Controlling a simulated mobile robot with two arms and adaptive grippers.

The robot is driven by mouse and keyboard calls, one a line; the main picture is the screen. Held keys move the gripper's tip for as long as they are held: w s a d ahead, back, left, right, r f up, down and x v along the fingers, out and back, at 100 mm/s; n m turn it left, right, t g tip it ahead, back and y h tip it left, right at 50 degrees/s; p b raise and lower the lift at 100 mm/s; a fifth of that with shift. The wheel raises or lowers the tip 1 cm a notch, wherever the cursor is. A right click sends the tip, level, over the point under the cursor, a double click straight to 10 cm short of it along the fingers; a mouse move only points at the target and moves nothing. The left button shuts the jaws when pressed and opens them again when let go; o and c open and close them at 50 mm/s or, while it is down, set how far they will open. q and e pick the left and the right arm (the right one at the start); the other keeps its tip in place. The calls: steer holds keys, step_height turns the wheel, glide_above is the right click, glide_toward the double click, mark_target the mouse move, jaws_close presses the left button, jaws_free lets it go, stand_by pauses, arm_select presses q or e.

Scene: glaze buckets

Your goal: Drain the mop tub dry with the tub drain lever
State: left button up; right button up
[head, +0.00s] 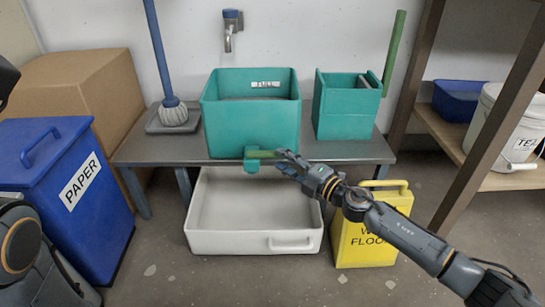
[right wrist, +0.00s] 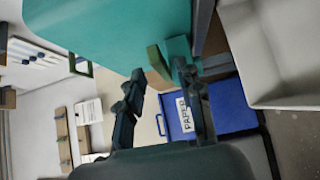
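The teal mop tub (head: 250,128) stands on the grey bench, with a FULL label on its inner back wall. A grey surface shows inside; I cannot tell how deep any water is. The green tub drain lever (head: 262,154) sticks out sideways to the right from a teal valve (head: 252,166) at the tub's lower front. My right gripper (head: 284,160) is at the lever's right end. In the right wrist view its fingers (right wrist: 160,80) are apart, with the lever (right wrist: 158,62) between their tips; contact is unclear. My left gripper is not in view.
A white basin (head: 255,240) sits on the floor below the valve. A second teal container (head: 346,108), a mop (head: 172,110) and a tap (head: 231,30) are nearby. A yellow floor sign (head: 365,250) stands under my right forearm; a blue paper bin (head: 70,190) is left.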

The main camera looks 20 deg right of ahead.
mark_target(277, 156)
steer(key=shift+b+x, duration=0.5)
steer(key=shift+x, duration=1.95)
steer(key=shift+c, duration=0.2)
jaws_close()
